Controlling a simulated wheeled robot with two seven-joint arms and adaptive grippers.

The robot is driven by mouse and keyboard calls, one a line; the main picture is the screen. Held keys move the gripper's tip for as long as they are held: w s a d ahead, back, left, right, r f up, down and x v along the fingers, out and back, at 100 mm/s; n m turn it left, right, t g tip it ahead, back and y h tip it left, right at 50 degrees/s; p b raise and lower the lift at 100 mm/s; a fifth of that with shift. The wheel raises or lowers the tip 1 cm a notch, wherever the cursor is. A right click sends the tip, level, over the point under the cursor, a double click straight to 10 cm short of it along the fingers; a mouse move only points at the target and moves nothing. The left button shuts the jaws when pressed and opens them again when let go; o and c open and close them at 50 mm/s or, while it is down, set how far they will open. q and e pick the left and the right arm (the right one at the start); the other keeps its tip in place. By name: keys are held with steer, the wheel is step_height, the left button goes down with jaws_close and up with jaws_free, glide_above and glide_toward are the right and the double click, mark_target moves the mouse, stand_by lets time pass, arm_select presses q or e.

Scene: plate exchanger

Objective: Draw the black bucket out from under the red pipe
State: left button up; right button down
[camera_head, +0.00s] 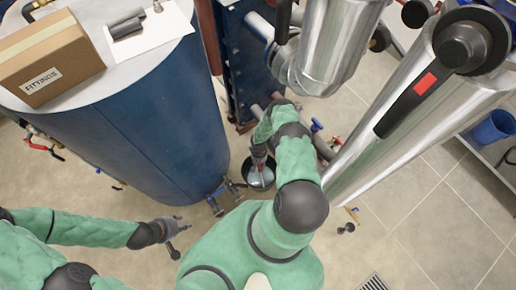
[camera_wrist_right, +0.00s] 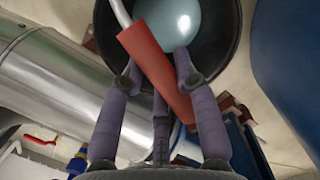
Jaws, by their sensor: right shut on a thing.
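The black bucket (camera_head: 260,184) stands on the floor between the blue tank and the pipework, with pale blue liquid inside. It also shows at the top of the right wrist view (camera_wrist_right: 228,60). My right gripper (camera_head: 259,153) is above the bucket and shut on the red grip (camera_wrist_right: 150,60) of its wire handle. My arm hides part of the bucket in the head view. The dark red pipe (camera_head: 209,36) runs beside the blue tank, up and left of the bucket. My left gripper (camera_head: 180,232) is empty, with its fingers apart, over the floor at lower left.
A large blue tank (camera_head: 150,130) stands left of the bucket, with a low valve (camera_head: 216,200) near it. Its top carries a cardboard box (camera_head: 48,58). Silver pipes (camera_head: 400,135) and a blue-handled valve (camera_head: 316,126) lie right. Floor at lower right is largely clear.

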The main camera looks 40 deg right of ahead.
steer(key=s+a+p, duration=0.1)
steer(key=s+p, duration=0.6)
steer(key=s, duration=0.2)
steer(key=shift+a+p, duration=0.35)
steer(key=shift+p, duration=0.05)
steer(key=shift+f, duration=0.1)
stand_by(0.4)
step_height(320, 180, down, 3)
steer(key=b, duration=0.3)
stand_by(0.6)
steer(key=shift+a, duration=0.1)
steer(key=c, duration=0.8)
jaws_free()
steer(key=shift+f, duration=0.1)
steer(key=shift+c, duration=0.2)
